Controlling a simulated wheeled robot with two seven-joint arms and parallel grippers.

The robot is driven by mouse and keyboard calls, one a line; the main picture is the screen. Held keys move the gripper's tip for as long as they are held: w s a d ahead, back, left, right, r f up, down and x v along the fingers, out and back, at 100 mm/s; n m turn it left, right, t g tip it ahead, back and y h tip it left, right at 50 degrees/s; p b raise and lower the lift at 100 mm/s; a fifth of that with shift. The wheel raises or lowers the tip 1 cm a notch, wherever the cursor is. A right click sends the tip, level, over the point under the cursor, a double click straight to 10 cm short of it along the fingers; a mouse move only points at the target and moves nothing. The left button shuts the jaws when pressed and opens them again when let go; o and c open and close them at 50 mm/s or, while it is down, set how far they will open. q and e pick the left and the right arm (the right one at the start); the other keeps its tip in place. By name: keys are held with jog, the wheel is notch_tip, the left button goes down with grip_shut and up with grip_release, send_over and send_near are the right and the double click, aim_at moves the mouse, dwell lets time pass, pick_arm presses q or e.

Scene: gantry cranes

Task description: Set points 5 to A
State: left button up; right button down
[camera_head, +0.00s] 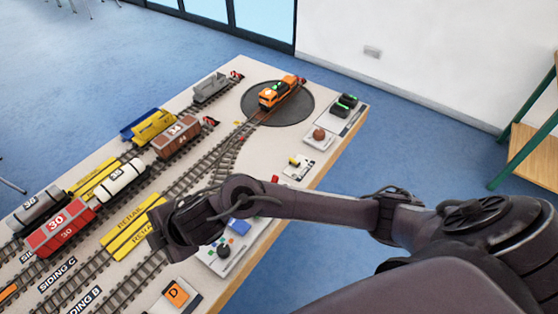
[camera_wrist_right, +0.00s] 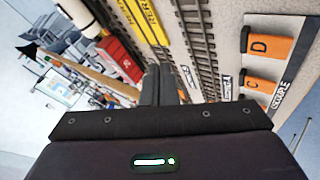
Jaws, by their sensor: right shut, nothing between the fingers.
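My right gripper (camera_head: 160,240) reaches in from the right over the front tracks of the layout table. In the right wrist view its two fingers (camera_wrist_right: 163,84) are together, with nothing between them, pointing toward the rails and the yellow lettered strip. A small plate with a yellow lever (camera_head: 294,163) sits near the table's front edge, beyond my forearm. A control panel with a blue block and a black knob (camera_head: 223,250) lies just right of the gripper. No number 5 or A marking is readable, so I cannot tell which control is points 5. My left gripper is not in view.
An orange D block (camera_head: 177,293) stands on a front plate; a C block (camera_wrist_right: 262,85) shows in the wrist view. An orange locomotive (camera_head: 277,92) is on the black turntable (camera_head: 300,110). Blue floor surrounds the table.

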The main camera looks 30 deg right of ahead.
jog(key=w+d+f+n+g+h, duration=0.1)
jog(key=d+f, duration=0.1)
jog(key=d, duration=0.2)
jog(key=w+d+f+n+g+h, duration=0.1)
jog(key=w+d+n, duration=0.1)
jog(key=d, duration=0.2)
jog(key=w+d+f+n+h, duration=0.1)
jog(key=d+f, duration=0.1)
jog(key=d, duration=0.2)
jog(key=shift+w+d+f+g+h, duration=0.15)
jog(key=shift+d+f+g+h, duration=0.15)
jog(key=shift+g+h, duration=0.1)
jog(key=w+d+r+g+h, duration=0.1)
jog(key=d+r+h, duration=0.1)
jog(key=d, duration=0.9)
jog(key=w+d+r+m+g+h, duration=0.1)
jog(key=d+r+h, duration=0.1)
jog(key=d, duration=0.8)
jog(key=shift+w+d+r+m+g, duration=0.3)
jog(key=shift+d+r+g, duration=0.1)
jog(key=shift+r, duration=0.1)
jog(key=shift+f, duration=0.1)
